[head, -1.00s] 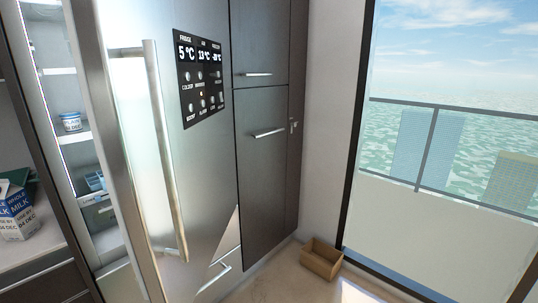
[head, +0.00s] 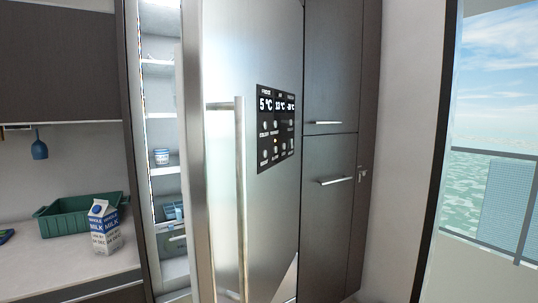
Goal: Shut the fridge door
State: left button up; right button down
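The fridge door (head: 270,200) is a tall steel panel with a long vertical handle (head: 240,195) and a dark display (head: 276,127). It stands ajar in the head view, with a gap along its left side. Through the gap, the lit fridge interior (head: 160,110) shows white shelves, a small tub (head: 161,156) and a bluish container (head: 173,211) lower down. Neither of my grippers shows in the head view.
A counter (head: 60,265) at left holds a milk carton (head: 104,228) and a green crate (head: 78,215). Dark cabinets (head: 331,80) stand right of the fridge, then a wall and a large window (head: 495,150). Little floor shows.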

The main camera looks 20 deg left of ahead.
aim_at(233, 58)
jog(key=u, duration=0.65)
jog(key=i+l+u, duration=0.15)
jog(key=l+u, duration=0.25)
jog(key=l, duration=0.15)
jog(key=i+l+u, duration=0.1)
jog(key=l+u, duration=0.3)
jog(key=l, duration=0.15)
jog(key=l+u, duration=0.4)
jog(key=l, duration=0.15)
